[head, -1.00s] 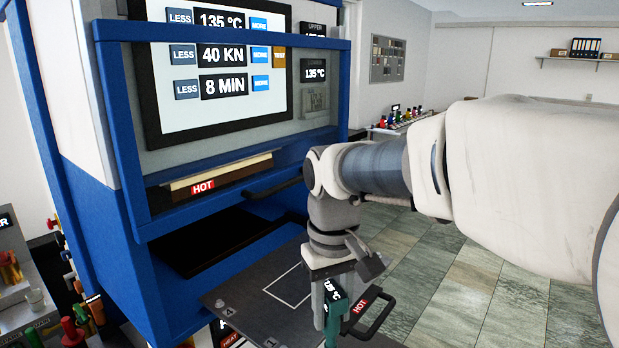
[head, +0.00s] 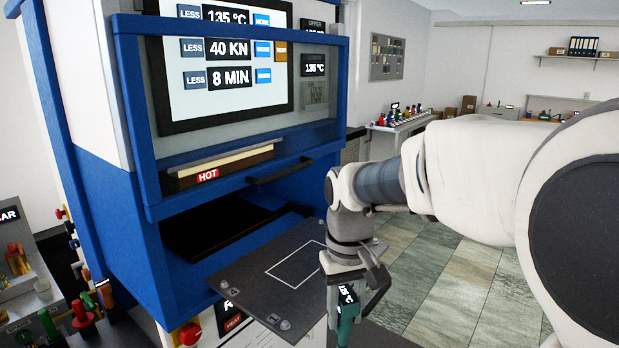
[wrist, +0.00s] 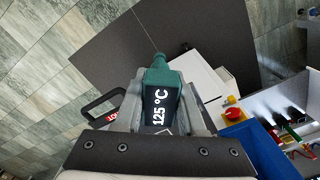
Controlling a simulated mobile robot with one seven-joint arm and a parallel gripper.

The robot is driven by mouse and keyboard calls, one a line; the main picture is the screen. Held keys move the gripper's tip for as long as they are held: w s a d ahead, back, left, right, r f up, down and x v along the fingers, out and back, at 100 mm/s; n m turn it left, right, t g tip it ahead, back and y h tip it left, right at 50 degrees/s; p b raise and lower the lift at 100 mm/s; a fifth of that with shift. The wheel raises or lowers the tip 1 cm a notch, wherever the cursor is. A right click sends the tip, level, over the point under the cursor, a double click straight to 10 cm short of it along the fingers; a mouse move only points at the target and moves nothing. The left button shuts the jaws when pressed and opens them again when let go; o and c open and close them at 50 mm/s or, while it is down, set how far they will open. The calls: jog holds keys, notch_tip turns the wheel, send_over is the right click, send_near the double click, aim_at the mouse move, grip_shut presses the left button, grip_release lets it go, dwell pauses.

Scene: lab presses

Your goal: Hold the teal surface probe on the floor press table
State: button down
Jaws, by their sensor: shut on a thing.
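My gripper (head: 343,290) is shut on the teal surface probe (head: 346,318), and its fingers flank the probe's body in the wrist view (wrist: 160,90). The probe's dark display reads 125 °C there. In the head view the probe hangs below the gripper, its lower end at the frame's bottom edge. The dark press table (head: 240,280), with a white outlined square, lies pulled out of the blue press, to the left of my gripper. I cannot tell whether the probe's tip touches anything.
A black handle with a red HOT label (wrist: 105,105) is close to my gripper. A red knob (head: 190,333) sits below the table. Tiled floor (head: 450,300) is open at the right.

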jog(key=w+d+f+m+b, duration=0.1)
jog(key=w+d+f, duration=0.1)
jog(key=d+f, duration=0.2)
jog(key=w+d+f+m+b, duration=0.1)
jog(key=w+d+f+m, duration=0.1)
jog(key=f, duration=0.7)
jog(key=shift+w+d, duration=0.65)
jog(key=shift+d, duration=0.35)
jog(key=shift+f, duration=0.1)
